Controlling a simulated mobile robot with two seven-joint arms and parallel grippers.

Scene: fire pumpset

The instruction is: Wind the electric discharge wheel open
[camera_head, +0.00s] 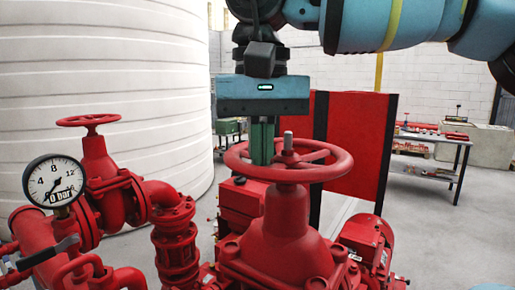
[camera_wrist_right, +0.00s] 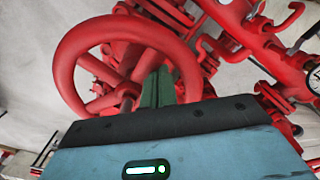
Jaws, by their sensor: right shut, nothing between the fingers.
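A large red handwheel (camera_head: 338,163) sits on a red valve body (camera_head: 287,225) in the front middle of the head view, with a grey stem standing up at its hub. The wheel also fills the upper left of the right wrist view (camera_wrist_right: 66,72). My right gripper (camera_head: 262,158) points down from above, its green fingers shut together with nothing between them. The fingertips reach down inside the rim, left of the stem, among the spokes. I cannot tell whether they touch a spoke or the rim. My left gripper is not in view.
A smaller red handwheel (camera_head: 88,120) on another valve and a pressure gauge (camera_head: 54,181) stand at the left. A white tank (camera_head: 110,70) rises behind them. A red panel (camera_head: 355,145) stands behind the wheel, and a workbench (camera_head: 430,140) is at the back right.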

